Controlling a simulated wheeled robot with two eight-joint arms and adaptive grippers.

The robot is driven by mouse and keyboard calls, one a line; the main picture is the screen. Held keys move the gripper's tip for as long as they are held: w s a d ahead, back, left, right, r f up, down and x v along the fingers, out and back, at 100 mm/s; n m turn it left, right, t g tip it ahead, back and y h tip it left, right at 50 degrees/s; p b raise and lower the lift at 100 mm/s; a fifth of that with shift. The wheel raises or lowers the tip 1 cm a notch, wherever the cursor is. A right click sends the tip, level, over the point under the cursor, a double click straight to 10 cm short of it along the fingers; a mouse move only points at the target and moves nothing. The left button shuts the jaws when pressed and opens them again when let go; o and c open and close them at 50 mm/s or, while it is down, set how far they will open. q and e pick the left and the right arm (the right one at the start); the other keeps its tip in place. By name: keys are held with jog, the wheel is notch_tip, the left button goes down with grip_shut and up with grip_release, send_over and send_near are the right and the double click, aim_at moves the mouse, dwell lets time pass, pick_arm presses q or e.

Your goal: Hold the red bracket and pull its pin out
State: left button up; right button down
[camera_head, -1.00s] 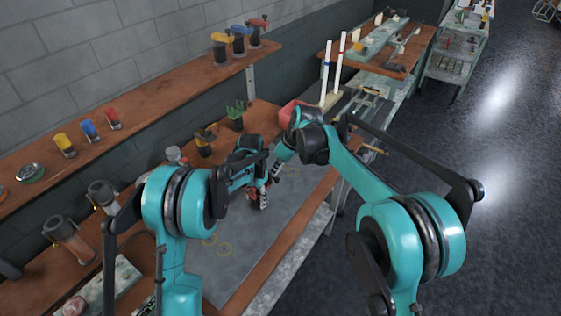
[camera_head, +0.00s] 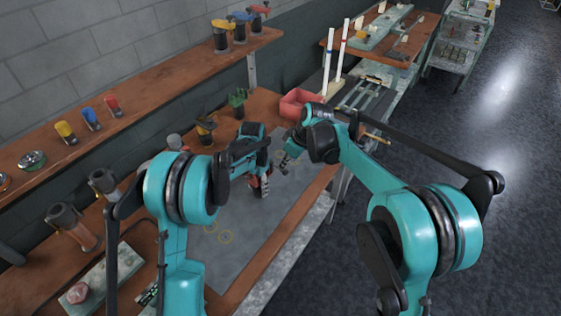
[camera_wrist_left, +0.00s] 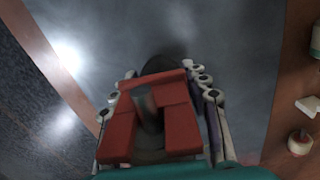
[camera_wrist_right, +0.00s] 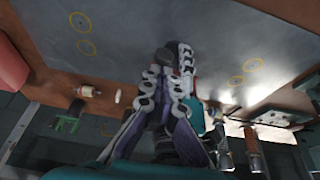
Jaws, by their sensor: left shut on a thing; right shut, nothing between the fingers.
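My left gripper (camera_head: 262,192) is shut on the red bracket (camera_wrist_left: 122,128) above the grey mat. In the left wrist view the bracket fills the space between the fingers, with an arm on each side of a central slot. A grey rod-like part (camera_wrist_left: 147,104), which looks like the pin, shows in that slot; how deep it sits is unclear. My right gripper (camera_head: 287,162) is shut and empty, apart from the bracket, up and to its right. Its closed fingers also show in the right wrist view (camera_wrist_right: 172,72). The bracket is mostly hidden by my left gripper in the head view.
The grey mat (camera_head: 235,262) with yellow rings is mostly clear. A red bin (camera_head: 298,101) stands beyond my right gripper. A green holder (camera_head: 238,97) and a dark-and-yellow stand (camera_head: 206,127) stand along the back. A wooden shelf (camera_head: 150,80) runs along the wall.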

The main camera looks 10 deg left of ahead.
jog(key=v, duration=1)
pick_arm(q)
jog(key=o, duration=1.6)
